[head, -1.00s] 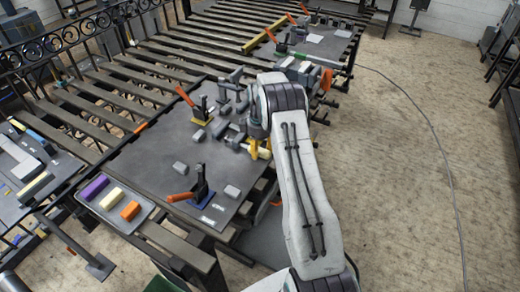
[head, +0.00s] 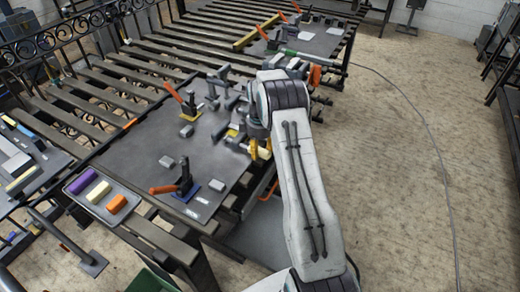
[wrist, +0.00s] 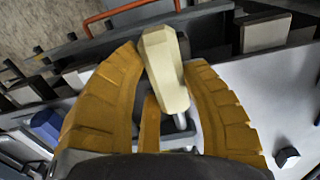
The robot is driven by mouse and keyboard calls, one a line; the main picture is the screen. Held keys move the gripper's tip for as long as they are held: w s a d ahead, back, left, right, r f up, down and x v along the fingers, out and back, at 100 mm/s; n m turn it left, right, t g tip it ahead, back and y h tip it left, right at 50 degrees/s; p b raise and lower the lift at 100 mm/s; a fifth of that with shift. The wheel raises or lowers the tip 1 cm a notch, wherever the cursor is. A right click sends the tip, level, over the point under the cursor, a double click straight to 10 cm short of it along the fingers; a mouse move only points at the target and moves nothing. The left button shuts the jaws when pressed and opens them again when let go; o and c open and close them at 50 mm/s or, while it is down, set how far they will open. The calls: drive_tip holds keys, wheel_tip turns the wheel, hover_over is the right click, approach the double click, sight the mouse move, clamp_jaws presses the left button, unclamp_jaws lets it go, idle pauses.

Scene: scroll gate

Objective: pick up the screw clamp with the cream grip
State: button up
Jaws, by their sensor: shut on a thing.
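The screw clamp's cream grip (wrist: 163,68) stands between my gripper's yellow fingers in the wrist view. My gripper (wrist: 165,62) is shut on it, with a finger on each side. A grey metal part (wrist: 180,130) shows below the grip; the rest of the clamp is mostly hidden by the fingers. In the head view the cream grip (head: 264,152) shows as a small pale patch beside my gripper (head: 258,148), at the right edge of the dark table plate. My arm hides part of that area.
The dark plate (head: 130,160) carries a blue-based toggle clamp (head: 183,180), a yellow-based one (head: 187,104) and several grey blocks. A tray (head: 75,186) with purple, cream and orange pieces lies at the left. The floor (head: 390,150) to the right is mostly clear, crossed by a cable.

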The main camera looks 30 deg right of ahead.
drive_tip(key=shift+f, duration=0.15)
drive_tip(key=o, duration=1.3)
drive_tip(key=shift+c, duration=0.2)
wheel_tip(320, 180, up, 12)
